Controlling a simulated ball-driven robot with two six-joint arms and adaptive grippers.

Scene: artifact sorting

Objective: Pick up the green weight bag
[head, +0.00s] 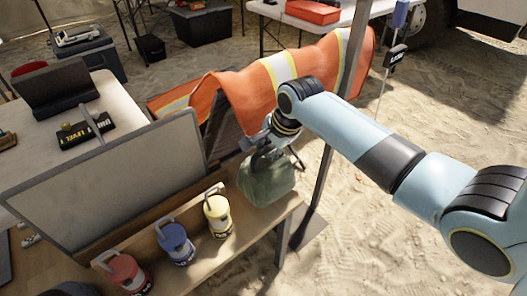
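The green weight bag (266,182) stands upright at the right end of the wooden bench, below the orange vest. My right gripper (263,152) is right at the top of the bag, reaching in from the right. Its fingers are dark, small and partly merged with the bag's top, so I cannot tell whether they are open or shut on it. The bag appears to rest on the bench. My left gripper is not in view.
Red (123,270), blue (176,244) and yellow (217,216) weights with handles stand on the wooden bench (240,247) left of the bag. A large grey panel (110,180) rises behind them. An orange vest (300,75) hangs behind my wrist. A thin post stands right of the bag.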

